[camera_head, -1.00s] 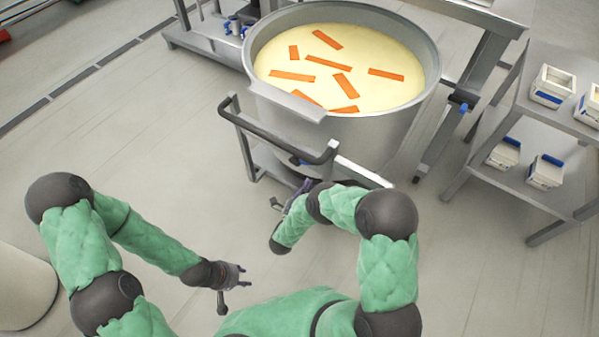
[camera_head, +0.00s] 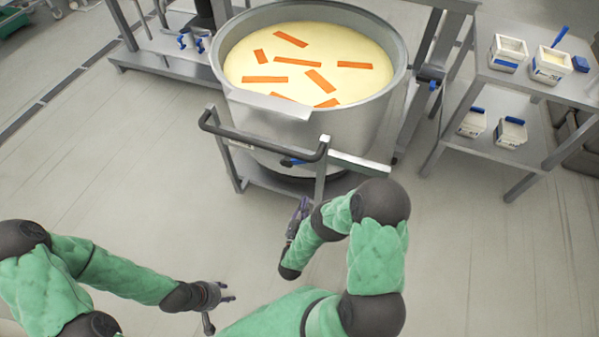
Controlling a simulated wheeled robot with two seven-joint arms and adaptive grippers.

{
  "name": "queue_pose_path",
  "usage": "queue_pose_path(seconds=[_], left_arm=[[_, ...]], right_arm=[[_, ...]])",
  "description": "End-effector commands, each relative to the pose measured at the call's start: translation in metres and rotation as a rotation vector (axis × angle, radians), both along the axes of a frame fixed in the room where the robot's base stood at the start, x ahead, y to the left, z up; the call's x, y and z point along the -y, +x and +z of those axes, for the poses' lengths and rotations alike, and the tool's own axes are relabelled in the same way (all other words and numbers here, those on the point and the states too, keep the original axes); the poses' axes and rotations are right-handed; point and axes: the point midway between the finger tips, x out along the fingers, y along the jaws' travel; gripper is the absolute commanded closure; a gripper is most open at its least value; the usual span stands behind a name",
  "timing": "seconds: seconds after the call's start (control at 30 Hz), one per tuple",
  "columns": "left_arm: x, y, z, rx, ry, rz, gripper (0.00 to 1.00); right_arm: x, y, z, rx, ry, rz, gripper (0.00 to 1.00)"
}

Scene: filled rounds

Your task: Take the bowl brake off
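The large steel bowl (camera_head: 345,135) holds a pale yellow mass with several orange strips on top. It stands on a metal trolley with a dark push handle (camera_head: 262,143) facing me. A small blue-tipped lever (camera_head: 291,161) shows beneath the handle; I cannot tell if it is the brake. The trolley's wheels are mostly hidden. My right gripper (camera_head: 299,211) is in front of the trolley, below the handle, seen edge-on; its fingers are hard to make out, and no held thing shows. My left gripper (camera_head: 228,293) is lower left over bare floor, fingers apart and empty.
A steel shelf table (camera_head: 520,85) with several white containers stands at the right. A metal machine frame (camera_head: 160,62) with blue-marked parts stands behind the bowl at the left. The floor (camera_head: 110,170) to the left and in front of the trolley is clear.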

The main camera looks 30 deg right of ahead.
Motion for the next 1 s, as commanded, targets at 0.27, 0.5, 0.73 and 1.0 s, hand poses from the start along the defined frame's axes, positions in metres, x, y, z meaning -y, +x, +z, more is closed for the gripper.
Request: queue_pose_path(seconds=[0.27, 0.5, 0.73, 1.0], left_arm=[[0.000, 0.000, -0.015, -0.001, 0.000, 0.000, 0.60], [0.000, 0.000, -0.026, -0.001, 0.000, 0.000, 0.60], [0.000, 0.000, -0.034, 0.000, 0.000, 0.000, 0.60], [0.000, 0.000, -0.044, 0.000, 0.000, 0.000, 0.60]], right_arm=[[0.010, 0.011, 0.000, 0.006, 0.004, 0.001, 1.00], [0.024, 0.028, 0.006, 0.004, 0.003, 0.000, 1.00], [0.046, 0.052, 0.013, 0.005, 0.001, -0.002, 1.00], [0.058, 0.081, 0.033, 0.004, 0.003, 0.005, 1.00]])
